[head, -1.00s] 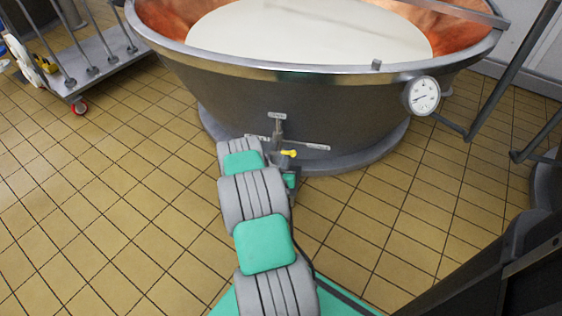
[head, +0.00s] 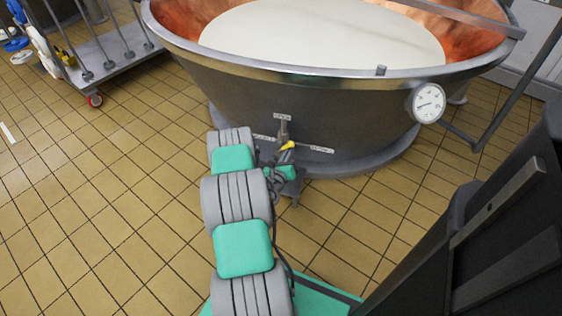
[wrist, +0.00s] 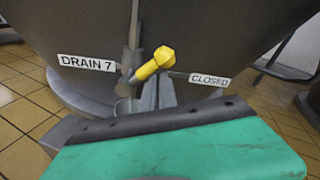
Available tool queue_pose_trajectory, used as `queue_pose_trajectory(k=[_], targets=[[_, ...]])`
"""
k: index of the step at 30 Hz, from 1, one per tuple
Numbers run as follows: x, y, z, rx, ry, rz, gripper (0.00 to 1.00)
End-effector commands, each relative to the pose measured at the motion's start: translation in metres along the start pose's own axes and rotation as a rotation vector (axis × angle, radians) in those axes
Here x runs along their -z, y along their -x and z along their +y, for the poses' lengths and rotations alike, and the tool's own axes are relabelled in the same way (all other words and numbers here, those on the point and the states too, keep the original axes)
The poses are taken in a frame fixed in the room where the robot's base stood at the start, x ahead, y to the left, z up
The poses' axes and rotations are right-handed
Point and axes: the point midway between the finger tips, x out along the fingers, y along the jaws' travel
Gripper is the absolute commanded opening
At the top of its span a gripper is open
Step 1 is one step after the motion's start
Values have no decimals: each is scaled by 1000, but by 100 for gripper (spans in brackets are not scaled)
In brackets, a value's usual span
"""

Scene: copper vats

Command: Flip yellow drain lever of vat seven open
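The yellow drain lever (head: 287,145) is on the front of the copper vat (head: 330,115), low down. In the wrist view the lever (wrist: 152,64) slants up to the right from its grey valve. A "DRAIN 7" label (wrist: 86,63) is on its left and a "CLOSED" label (wrist: 209,80) on its right. The lever points between upright and the CLOSED side. In the head view an upper label (head: 282,116) sits above the valve. My gripper (wrist: 158,90) has its fingers close together with nothing between them, just under the lever; I cannot tell whether they touch it.
A dial gauge (head: 427,103) hangs on the vat's right side, with a dark pipe beyond it. A wheeled trolley (head: 110,70) stands at the upper left. A large dark structure (head: 500,215) fills the lower right.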

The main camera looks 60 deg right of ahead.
Motion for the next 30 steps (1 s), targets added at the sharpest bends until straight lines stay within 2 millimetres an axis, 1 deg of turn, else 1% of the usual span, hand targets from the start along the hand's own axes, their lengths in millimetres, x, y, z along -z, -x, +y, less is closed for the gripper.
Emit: queue_pose_trajectory(k=[1,12,21,30], targets=[[-7,-1,0,1,-1,-7,0],[-26,3,8,-5,-1,-9,0],[-34,4,15,-5,-1,-8,0],[-39,5,20,-7,-1,-9,0]])
